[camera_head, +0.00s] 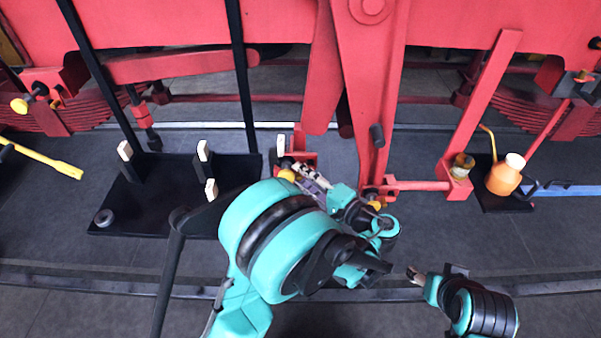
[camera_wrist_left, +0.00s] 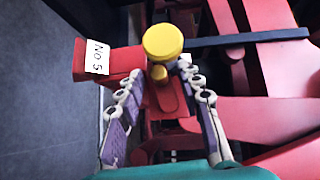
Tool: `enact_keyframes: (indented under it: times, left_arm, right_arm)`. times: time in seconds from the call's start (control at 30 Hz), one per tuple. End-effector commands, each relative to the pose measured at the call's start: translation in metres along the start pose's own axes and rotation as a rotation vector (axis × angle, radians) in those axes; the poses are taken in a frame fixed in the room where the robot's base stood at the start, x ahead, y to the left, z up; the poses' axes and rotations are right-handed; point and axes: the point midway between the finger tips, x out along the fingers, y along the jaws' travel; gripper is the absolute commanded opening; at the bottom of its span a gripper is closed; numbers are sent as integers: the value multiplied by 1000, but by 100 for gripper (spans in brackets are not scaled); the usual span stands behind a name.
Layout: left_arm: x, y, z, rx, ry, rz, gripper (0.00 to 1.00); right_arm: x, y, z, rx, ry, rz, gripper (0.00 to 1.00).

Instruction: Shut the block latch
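A red block latch (camera_head: 308,160) with a yellow knob (camera_head: 287,175) sits low on the red frame, near the middle of the head view. In the left wrist view the knob (camera_wrist_left: 163,42) shows large, with a smaller yellow part below it and a red arm with a "No 5" label (camera_wrist_left: 97,58) to its left. My left gripper (camera_head: 305,174) is at the knob. In the wrist view its two fingers (camera_wrist_left: 162,72) are apart, one on each side of the yellow parts; contact is not clear. My right gripper (camera_head: 417,277) is low at the right, away from the latch.
A black board (camera_head: 140,215) with pale-tipped posts lies on the floor at left. An orange oil can (camera_head: 504,177) stands at right, beside a blue bar (camera_head: 570,190). Red beams and rods hang around the latch. A rail (camera_head: 100,281) crosses the floor in front.

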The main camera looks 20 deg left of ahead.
Motion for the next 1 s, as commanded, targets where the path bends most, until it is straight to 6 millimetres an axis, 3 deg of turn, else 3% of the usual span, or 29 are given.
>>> enact_keyframes:
  times: [0.07, 0.2, 0.4, 0.7, 1.0]
  left_arm:
    - [0, 0, 0, 0, 0, 0, 36]
    - [0, 0, 0, 0, 0, 0, 0]
    - [0, 1, 0, 7, 0, -6, 0]
    - [2, 2, 1, 154, 1, -153, 0]
    - [1, -4, 0, 187, 1, -183, 0]
  right_arm:
    - [0, 0, 0, 0, 0, 0, 58]
    - [0, 0, 0, 0, 0, 0, 58]
    - [2, 0, 2, 0, 0, 0, 58]
    - [30, 0, 21, 0, 0, 0, 58]
    - [30, 0, 22, 0, 0, 0, 58]
